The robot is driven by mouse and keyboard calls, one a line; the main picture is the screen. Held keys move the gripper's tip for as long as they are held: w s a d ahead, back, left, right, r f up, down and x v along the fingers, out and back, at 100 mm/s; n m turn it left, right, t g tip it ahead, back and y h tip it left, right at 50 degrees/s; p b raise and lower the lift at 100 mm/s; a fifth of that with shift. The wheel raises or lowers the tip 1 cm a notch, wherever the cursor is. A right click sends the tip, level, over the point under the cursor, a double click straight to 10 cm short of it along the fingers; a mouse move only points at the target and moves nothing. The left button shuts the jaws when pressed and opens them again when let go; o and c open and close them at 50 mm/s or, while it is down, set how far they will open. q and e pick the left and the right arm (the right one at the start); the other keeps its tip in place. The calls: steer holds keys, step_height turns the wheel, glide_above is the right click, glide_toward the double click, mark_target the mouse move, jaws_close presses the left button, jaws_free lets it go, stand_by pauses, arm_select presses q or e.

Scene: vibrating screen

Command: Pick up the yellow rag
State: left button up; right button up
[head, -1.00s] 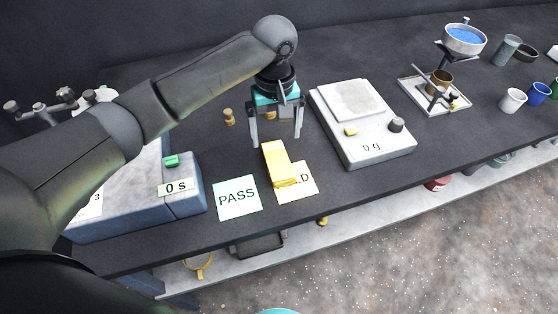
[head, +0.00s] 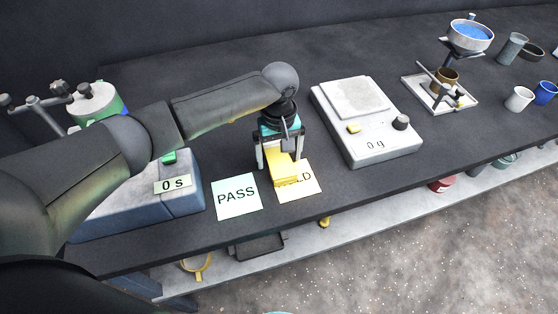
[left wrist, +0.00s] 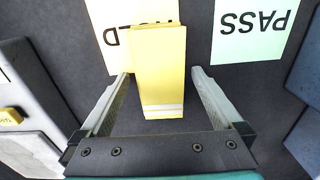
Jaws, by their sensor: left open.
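The yellow rag (head: 284,176) is a folded yellow strip lying on the bench, partly over the card ending in "LD" (head: 307,180). In the left wrist view the rag (left wrist: 158,70) runs lengthwise between my fingers, with a pale stripe near its close end. My left gripper (head: 279,172) is open and points down over the rag, one finger on either side. In the left wrist view the left gripper (left wrist: 160,88) shows gaps between both fingers and the rag. My right gripper is not in view.
The "PASS" card (head: 237,197) lies just left of the rag. A scale reading 0 g (head: 375,148) stands to the right, and a grey-blue machine with a 0 s display (head: 180,195) to the left. The bench front edge is close.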

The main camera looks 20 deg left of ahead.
mark_target(279, 157)
arm_select(q)
steer(key=shift+c, duration=0.4)
steer(key=c, duration=1.3)
steer(key=shift+o, duration=0.2)
step_height(279, 157, up, 20)
steer(key=p, duration=0.4)
